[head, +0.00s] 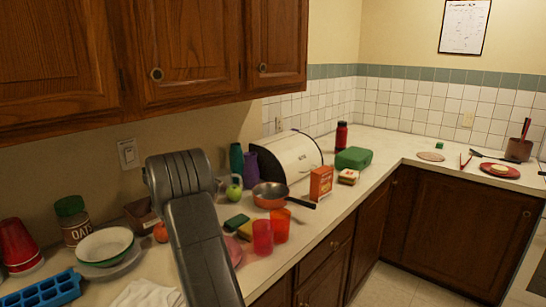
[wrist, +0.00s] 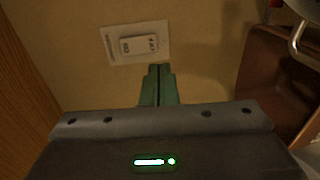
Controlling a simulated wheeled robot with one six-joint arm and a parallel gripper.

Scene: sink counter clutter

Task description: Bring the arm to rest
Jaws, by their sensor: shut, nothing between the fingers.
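My gripper (wrist: 158,70) shows in the wrist view with its green fingers together and nothing between them. It faces the beige wall, just below a white switch plate (wrist: 137,43). In the head view my dark grey arm rises from the bottom edge and bends over the counter (head: 355,185). The gripper itself is hidden behind the arm there.
The oats jar (head: 75,220), a green-rimmed bowl (head: 104,245) and a blue ice tray (head: 40,291) stand left of my arm. An orange pan (head: 270,195), red cups (head: 262,238) and a bread box (head: 292,155) stand right. Wooden cabinets (head: 190,55) hang above.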

